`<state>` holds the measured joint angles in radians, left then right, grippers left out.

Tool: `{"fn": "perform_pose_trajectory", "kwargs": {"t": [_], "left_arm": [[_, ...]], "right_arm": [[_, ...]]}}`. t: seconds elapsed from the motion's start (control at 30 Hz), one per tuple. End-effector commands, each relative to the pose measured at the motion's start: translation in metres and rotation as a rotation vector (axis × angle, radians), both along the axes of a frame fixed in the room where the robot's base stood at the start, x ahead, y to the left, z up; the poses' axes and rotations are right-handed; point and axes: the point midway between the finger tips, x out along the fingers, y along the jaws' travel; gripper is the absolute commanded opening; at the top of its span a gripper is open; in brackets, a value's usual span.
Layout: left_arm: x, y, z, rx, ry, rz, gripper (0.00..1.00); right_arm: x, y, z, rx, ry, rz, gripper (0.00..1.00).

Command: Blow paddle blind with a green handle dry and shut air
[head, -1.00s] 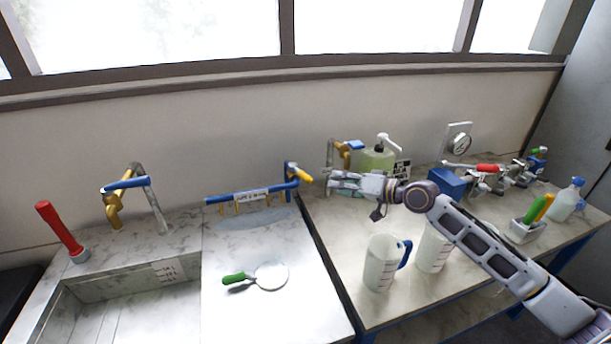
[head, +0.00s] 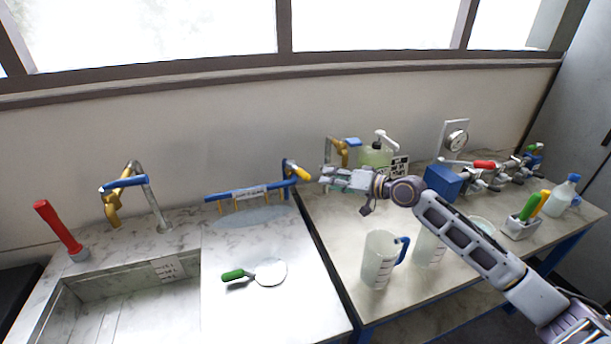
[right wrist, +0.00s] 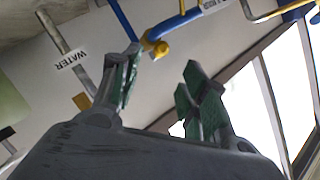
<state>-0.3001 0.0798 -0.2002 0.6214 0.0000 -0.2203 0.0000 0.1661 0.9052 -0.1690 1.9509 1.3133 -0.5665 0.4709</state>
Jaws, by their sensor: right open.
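The paddle blind (head: 271,272), a pale round disc with a green handle (head: 233,275), lies flat on the marble drainboard. Behind it a blue air bar (head: 225,195) with several small brass nozzles and a label runs along the wall side. At its right end is a valve with a yellow lever (head: 302,174). My right gripper (head: 323,178) is open and empty just right of this lever. In the right wrist view the green-padded fingers (right wrist: 160,84) stand apart, with the yellow lever (right wrist: 154,42) beyond them. Contact with the lever cannot be told. My left gripper is out of view.
A brass tap with a blue handle (head: 352,141) and a green soap bottle (head: 376,157) stand behind my right gripper. Measuring jugs (head: 379,262) stand below my forearm. A blue box (head: 443,181) is to the right. The sink (head: 150,300) is at left.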

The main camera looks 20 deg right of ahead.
Motion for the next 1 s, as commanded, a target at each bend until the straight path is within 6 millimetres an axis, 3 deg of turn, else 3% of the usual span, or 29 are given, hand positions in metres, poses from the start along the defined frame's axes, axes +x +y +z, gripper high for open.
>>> {"fn": "perform_pose_trajectory", "kwargs": {"t": [1.0], "left_arm": [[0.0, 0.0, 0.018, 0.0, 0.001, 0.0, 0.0]], "right_arm": [[0.073, 0.051, -0.023, 0.003, -0.001, 0.0, 0.44]]}}
